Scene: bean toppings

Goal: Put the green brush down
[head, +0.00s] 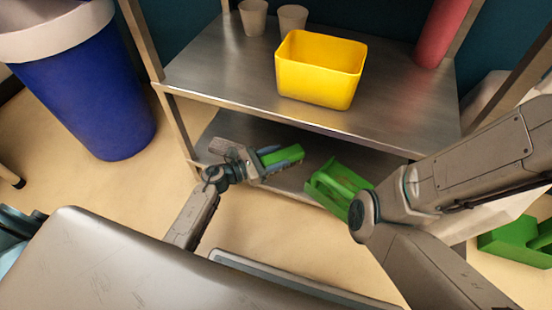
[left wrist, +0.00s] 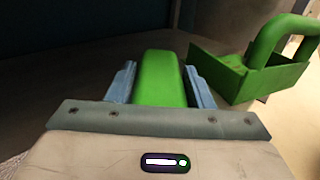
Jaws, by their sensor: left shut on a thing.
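My left gripper (head: 276,163) is shut on the green brush (head: 282,156), over the lower shelf of the metal rack. In the left wrist view, the green handle of the brush (left wrist: 160,78) lies between the two blue-grey fingers. Its far end and any bristles are hidden there. A green dustpan (head: 338,186) is to the right of the left gripper, partly behind my right arm. The dustpan also shows at the right of the left wrist view (left wrist: 240,75). My right gripper cannot be made out in the head view; only its arm shows.
The lower shelf (head: 228,128) has bare room around the brush. The upper shelf (head: 215,70) holds a yellow bin (head: 318,85), two cups (head: 292,20) and a red cylinder (head: 440,32). A blue barrel (head: 85,100) stands left. Another green object (head: 505,243) lies at lower right.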

